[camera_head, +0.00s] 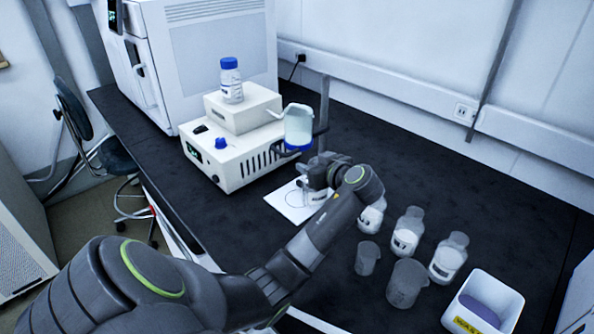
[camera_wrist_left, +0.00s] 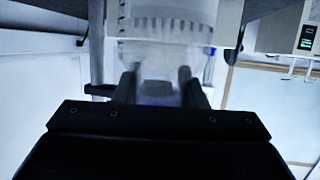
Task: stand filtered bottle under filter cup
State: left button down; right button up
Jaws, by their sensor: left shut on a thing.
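The filter cup (camera_head: 298,128) is a clear cup with pale contents and a blue lower rim, held up on a dark stand. My left gripper (camera_head: 312,184) is low beneath it, shut on a clear bottle that I take as the filtered bottle (camera_head: 306,196). The bottle is at the white pad with a drawn circle (camera_head: 287,207); the arm partly hides it, and I cannot tell whether it touches the pad. In the left wrist view the bottle (camera_wrist_left: 158,92) sits between the two fingers, with the cup (camera_wrist_left: 168,25) above it. My right gripper is not in view.
A white instrument (camera_head: 245,165) carries a smaller box and a blue-capped bottle (camera_head: 231,80). Several labelled bottles (camera_head: 407,232) and two beakers (camera_head: 407,284) stand right of my arm. A white bin (camera_head: 485,303) is at lower right. The dark bench behind the bottles is clear.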

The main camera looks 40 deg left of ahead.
pick_arm(q)
jog(key=f+x, duration=0.1)
jog(key=x, duration=0.8)
jog(key=shift+f+p, duration=0.35)
jog(key=shift+f, duration=0.1)
jog(key=shift+f, duration=0.1)
jog(key=c, duration=1.4)
grip_release()
jog(key=shift+f, duration=0.15)
jog(key=o, duration=0.5)
